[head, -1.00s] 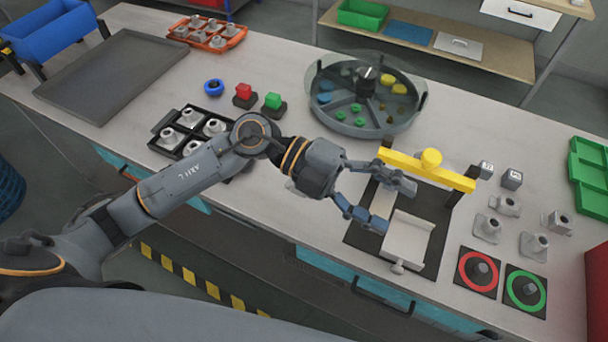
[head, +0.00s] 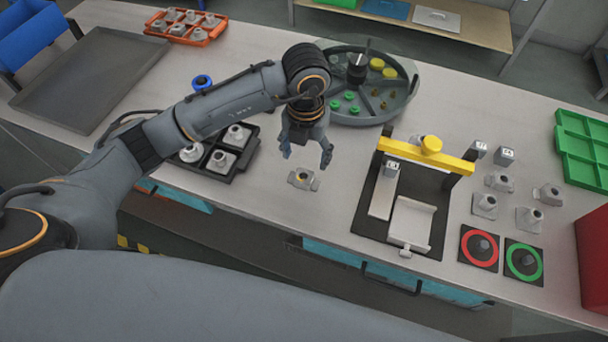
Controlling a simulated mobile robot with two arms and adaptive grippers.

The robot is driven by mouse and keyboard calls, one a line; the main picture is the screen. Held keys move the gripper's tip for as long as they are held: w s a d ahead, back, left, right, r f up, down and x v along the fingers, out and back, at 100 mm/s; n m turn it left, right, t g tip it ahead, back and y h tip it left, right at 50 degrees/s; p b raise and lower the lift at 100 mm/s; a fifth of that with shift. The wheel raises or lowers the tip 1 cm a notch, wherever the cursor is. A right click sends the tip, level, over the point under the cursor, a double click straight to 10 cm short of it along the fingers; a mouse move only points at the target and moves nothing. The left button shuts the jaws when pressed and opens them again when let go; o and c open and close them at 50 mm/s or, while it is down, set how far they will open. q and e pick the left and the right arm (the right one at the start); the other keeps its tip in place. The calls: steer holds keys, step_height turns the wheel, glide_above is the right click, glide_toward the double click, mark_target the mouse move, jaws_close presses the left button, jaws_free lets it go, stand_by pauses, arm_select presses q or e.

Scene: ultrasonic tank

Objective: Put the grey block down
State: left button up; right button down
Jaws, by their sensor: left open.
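A small grey block (head: 391,168) with a marked face sits on the pale strip of the fixture (head: 376,222), by the left end of its yellow bar (head: 425,153). Two similar grey blocks, one (head: 479,150) and another (head: 505,155), stand right of the fixture. My left gripper (head: 306,157) points down with its fingers spread and nothing between them. It is left of the fixture, above a grey metal part (head: 302,180) with a yellowish ring in its hole, and apart from it. My right gripper is not in view.
A round divided tank (head: 368,118) stands behind my gripper. A black tray (head: 222,176) with metal parts is to the left. Several metal parts, a red-ringed pad (head: 479,247) and a green-ringed pad (head: 524,261) lie right. Bare table surrounds the part under my gripper.

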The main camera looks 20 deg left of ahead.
mark_target(304, 173)
arm_select(q)
step_height(304, 173, down, 3)
steer(key=shift+r, duration=0.15)
steer(key=shift+f+p, duration=0.25)
steer(key=shift+p, duration=0.3)
step_height(304, 173, down, 4)
steer(key=shift+s+a+r+p, duration=0.1)
steer(key=shift+a+r+p, duration=0.1)
steer(key=shift+p, duration=0.75)
steer(key=shift+f, duration=0.55)
steer(key=c, duration=1.4)
jaws_close()
